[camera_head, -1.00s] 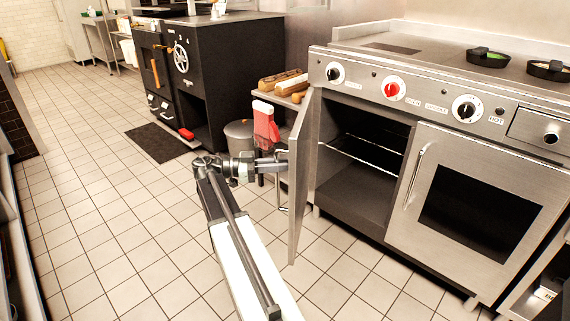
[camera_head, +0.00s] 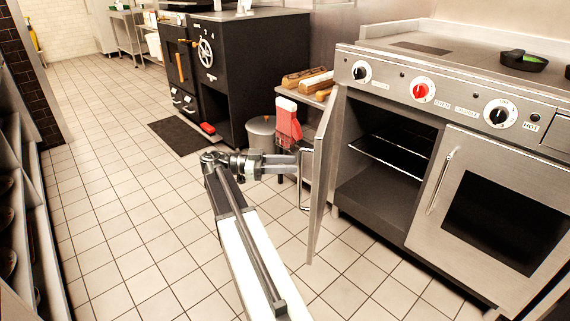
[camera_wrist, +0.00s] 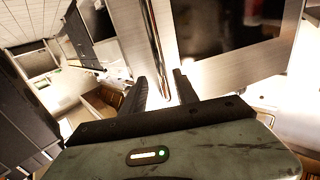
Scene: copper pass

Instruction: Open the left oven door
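The left oven door (camera_head: 322,190) stands wide open and is seen nearly edge-on in the head view, swung out from the dark left oven cavity (camera_head: 375,195). Its handle (camera_head: 304,180) is a thin metal bar on the outer face. My gripper (camera_head: 297,160) is at the handle, left of the door. In the wrist view, the bar (camera_wrist: 157,50) runs down between the two fingers of my gripper (camera_wrist: 166,88). The fingers are apart, with gaps showing beside the bar; contact is unclear.
The right oven door (camera_head: 490,210) is shut. Knobs, including a red one (camera_head: 422,90), line the stove front. A side table with bread (camera_head: 315,80), a bin (camera_head: 262,132) and a black oven (camera_head: 240,70) stand beyond. Shelves (camera_head: 20,200) line the left edge. Tiled floor between is clear.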

